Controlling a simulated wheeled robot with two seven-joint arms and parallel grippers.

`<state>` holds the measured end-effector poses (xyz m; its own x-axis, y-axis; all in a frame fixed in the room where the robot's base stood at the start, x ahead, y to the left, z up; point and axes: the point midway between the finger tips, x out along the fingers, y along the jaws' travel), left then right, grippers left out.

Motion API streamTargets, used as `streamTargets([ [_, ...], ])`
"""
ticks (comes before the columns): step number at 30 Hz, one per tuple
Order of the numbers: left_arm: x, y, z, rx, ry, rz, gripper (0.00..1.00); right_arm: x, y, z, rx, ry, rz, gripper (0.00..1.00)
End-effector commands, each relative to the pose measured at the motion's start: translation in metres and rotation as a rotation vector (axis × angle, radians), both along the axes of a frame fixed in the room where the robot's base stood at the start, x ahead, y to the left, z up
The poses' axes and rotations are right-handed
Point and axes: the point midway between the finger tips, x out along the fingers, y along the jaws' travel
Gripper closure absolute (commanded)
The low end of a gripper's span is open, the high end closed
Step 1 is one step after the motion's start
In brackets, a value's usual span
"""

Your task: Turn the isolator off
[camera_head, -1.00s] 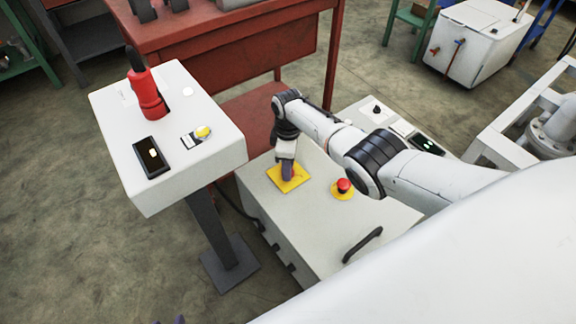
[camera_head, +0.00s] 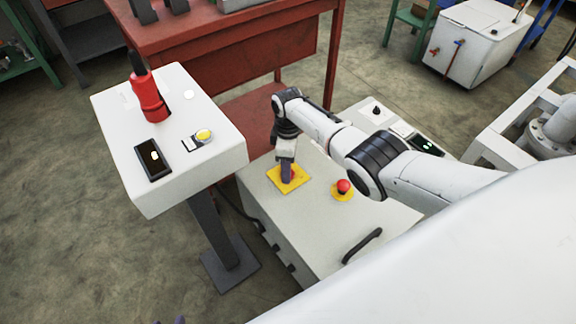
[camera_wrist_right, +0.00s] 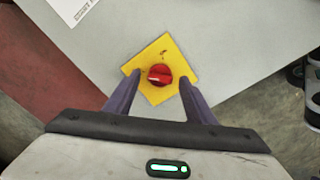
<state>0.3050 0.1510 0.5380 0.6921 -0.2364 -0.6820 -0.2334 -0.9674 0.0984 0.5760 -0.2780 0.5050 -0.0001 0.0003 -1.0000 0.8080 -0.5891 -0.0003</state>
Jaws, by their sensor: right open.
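The isolator is a red rotary knob (camera_wrist_right: 160,75) on a yellow square plate (camera_wrist_right: 181,59), on top of a pale grey cabinet. In the head view the yellow plate (camera_head: 299,180) shows, with the knob mostly hidden by my gripper. My right gripper (camera_head: 287,177) points down over the plate. In the right wrist view my right gripper (camera_wrist_right: 161,81) is open, one purple finger on each side of the knob, with gaps to it. Whether the fingers are level with the knob is hard to tell. My left gripper is not clearly in view.
A red mushroom button (camera_head: 343,187) on a yellow base stands right of the isolator. A black handle (camera_head: 362,245) is on the cabinet's front edge. A white pedestal box (camera_head: 205,165) with a red-and-black device (camera_head: 147,95) stands left. A red workbench (camera_head: 240,50) is behind.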

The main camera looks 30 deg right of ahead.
Motion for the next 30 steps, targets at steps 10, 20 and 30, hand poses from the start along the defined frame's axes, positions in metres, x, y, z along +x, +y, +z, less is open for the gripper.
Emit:
streamTargets([
  [10, -0.001, 0.003, 0.028, 0.022, 0.012, -0.005, 0.69, 0.0, -0.001, 0.072, 0.0, -0.002, 0.0, 0.5],
  [20, 0.001, 0.002, 0.03, 0.023, 0.014, -0.002, 0.69, -0.001, 0.0, 0.092, 0.0, 0.001, 0.0, 0.5],
  [30, 0.001, 0.001, 0.03, 0.022, 0.013, -0.003, 0.69, 0.0, 0.0, 0.092, 0.0, 0.001, 0.0, 0.5],
])
